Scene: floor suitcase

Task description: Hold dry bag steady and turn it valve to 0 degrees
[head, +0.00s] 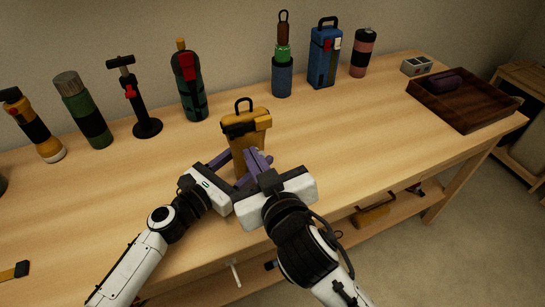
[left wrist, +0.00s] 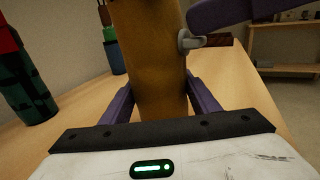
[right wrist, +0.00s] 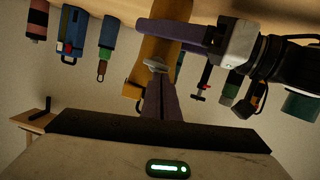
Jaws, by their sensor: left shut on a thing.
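The dry bag (head: 247,133) is a yellow-brown upright bag with a dark top band and a black handle, standing near the middle of the table. My left gripper (head: 235,168) is shut around its lower body, with a purple finger on each side in the left wrist view (left wrist: 155,95). The valve (left wrist: 188,40) is a small grey knob on the bag's side; it also shows in the right wrist view (right wrist: 157,66). My right gripper (head: 257,160) has its purple fingertips close together right at the valve. Whether they grip it is unclear.
A pump (head: 143,100), a green flask (head: 85,112), a flashlight (head: 35,127) and several other containers stand along the back. A dark wooden tray (head: 465,115) holding a purple item is at the right. The table right of the bag is clear.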

